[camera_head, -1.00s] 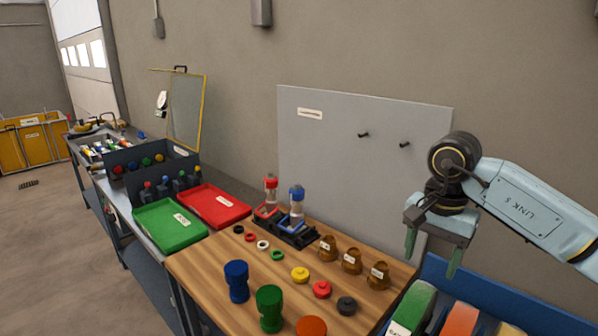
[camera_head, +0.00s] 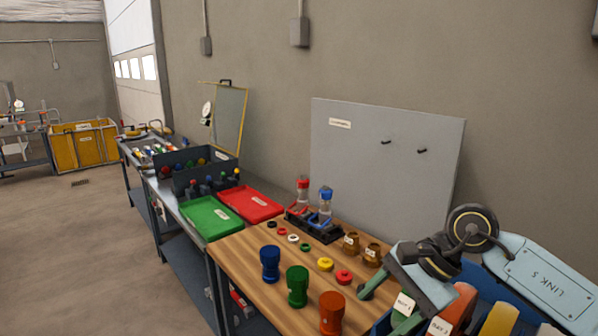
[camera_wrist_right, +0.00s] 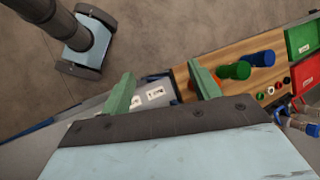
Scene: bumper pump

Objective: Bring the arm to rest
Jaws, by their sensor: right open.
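My right arm comes in from the right in the head view, link 5 showing. Its gripper (camera_head: 384,306) is tilted down over the near right corner of the wooden bench (camera_head: 238,262), by the blue bin rack. In the right wrist view the two green fingers stand apart, the gripper (camera_wrist_right: 161,85) open with nothing between them. The palm hides part of the bench and rack. My left gripper is in neither view.
Blue, green and orange pump bodies (camera_head: 297,286) stand along the bench's front. Rings, caps and brown fittings (camera_head: 351,243) lie behind. A black holder (camera_head: 318,228) carries red-topped and blue-topped bottles. Green (camera_head: 207,216) and red (camera_head: 252,204) trays are left. A grey board (camera_head: 385,175) stands behind.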

